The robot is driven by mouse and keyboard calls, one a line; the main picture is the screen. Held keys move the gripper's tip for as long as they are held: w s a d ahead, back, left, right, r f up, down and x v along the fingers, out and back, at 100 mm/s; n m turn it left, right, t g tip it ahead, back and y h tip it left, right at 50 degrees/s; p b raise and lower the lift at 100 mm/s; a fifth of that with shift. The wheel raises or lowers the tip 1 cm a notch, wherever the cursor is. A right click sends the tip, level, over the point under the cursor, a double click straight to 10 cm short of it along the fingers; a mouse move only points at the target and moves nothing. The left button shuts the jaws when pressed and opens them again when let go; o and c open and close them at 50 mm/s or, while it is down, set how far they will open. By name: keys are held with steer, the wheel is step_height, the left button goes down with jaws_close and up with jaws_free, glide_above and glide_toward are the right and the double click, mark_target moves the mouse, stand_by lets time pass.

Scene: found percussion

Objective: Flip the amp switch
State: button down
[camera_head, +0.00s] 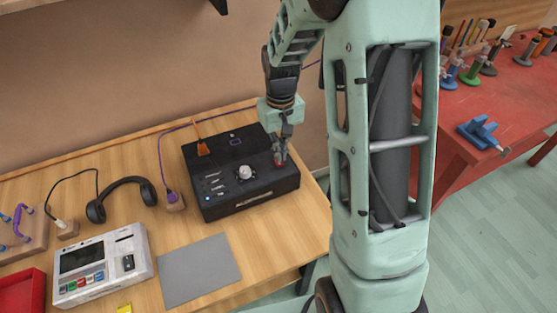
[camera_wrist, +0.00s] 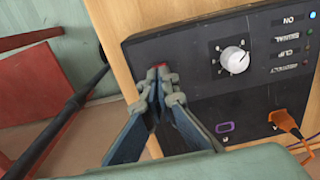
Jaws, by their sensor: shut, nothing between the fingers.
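The amp is a black box (camera_head: 270,183) on the wooden table in the head view. Its top panel (camera_wrist: 205,95) fills much of the wrist view. A white knob (camera_wrist: 234,60) sits on the panel; it also shows in the head view (camera_head: 245,172). A small red part, seemingly the switch (camera_wrist: 162,66), shows right at my fingertips. My gripper (camera_head: 281,157) points down at the amp's right part, with its fingers (camera_wrist: 160,78) shut and empty. The fingers partly hide the switch, so I cannot tell its position or whether they touch it.
An orange plug (camera_wrist: 286,122) stands in the amp beside an empty-looking purple-rimmed socket (camera_wrist: 225,127). A red bench (camera_head: 470,105) stands at right.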

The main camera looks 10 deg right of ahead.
steer(key=shift+f+b, duration=0.85)
steer(key=shift+f, duration=0.25)
stand_by(0.4)
steer(key=shift+r, duration=0.15)
steer(key=shift+r+p, duration=2.55)
steer(key=shift+r, duration=0.85)
